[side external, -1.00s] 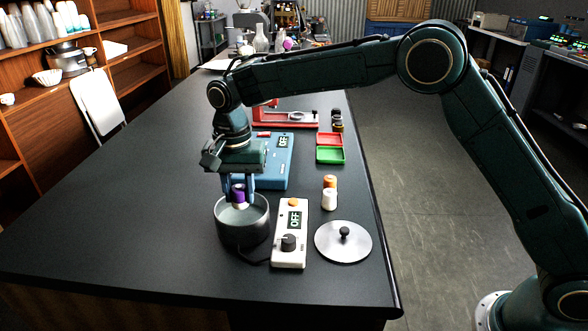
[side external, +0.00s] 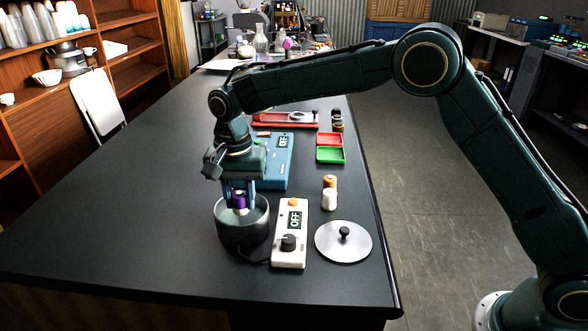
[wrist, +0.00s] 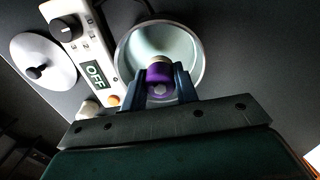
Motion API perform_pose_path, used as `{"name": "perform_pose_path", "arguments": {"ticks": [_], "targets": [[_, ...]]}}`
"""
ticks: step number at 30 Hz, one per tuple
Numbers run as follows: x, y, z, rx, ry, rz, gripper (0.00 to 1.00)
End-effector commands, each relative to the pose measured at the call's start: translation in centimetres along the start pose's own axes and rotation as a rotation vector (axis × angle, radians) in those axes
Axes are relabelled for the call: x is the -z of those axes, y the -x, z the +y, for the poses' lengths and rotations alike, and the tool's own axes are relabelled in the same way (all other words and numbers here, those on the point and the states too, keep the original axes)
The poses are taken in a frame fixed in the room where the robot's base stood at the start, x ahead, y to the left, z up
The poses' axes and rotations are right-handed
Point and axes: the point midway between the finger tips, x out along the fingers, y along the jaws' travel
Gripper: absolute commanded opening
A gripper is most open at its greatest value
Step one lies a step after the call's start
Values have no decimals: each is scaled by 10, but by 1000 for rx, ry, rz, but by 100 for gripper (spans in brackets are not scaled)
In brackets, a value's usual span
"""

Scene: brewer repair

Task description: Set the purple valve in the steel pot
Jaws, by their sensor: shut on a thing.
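The purple valve (side external: 239,199) has a purple top and a pale lower part. My gripper (side external: 239,200) is shut on it and points down over the steel pot (side external: 242,233). The valve's lower part is at the pot's opening in the side view; whether it touches the pot's floor I cannot tell. In the wrist view the purple valve (wrist: 160,80) sits between the two fingers of my gripper (wrist: 163,82). The round pot (wrist: 192,52) lies behind it, its pale inside empty where visible.
A white control box (side external: 290,235) reading OFF stands right of the pot. A steel lid (side external: 343,241) lies farther right. A blue device (side external: 273,165) and red and green trays (side external: 329,147) are farther back. The table's left is clear.

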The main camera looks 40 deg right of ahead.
Motion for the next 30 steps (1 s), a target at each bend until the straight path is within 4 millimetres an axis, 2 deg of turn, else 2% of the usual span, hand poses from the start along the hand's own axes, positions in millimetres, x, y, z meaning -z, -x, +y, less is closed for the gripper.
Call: {"name": "perform_pose_path", "arguments": {"ticks": [30], "targets": [[0,-15,0,1,0,1,3]]}}
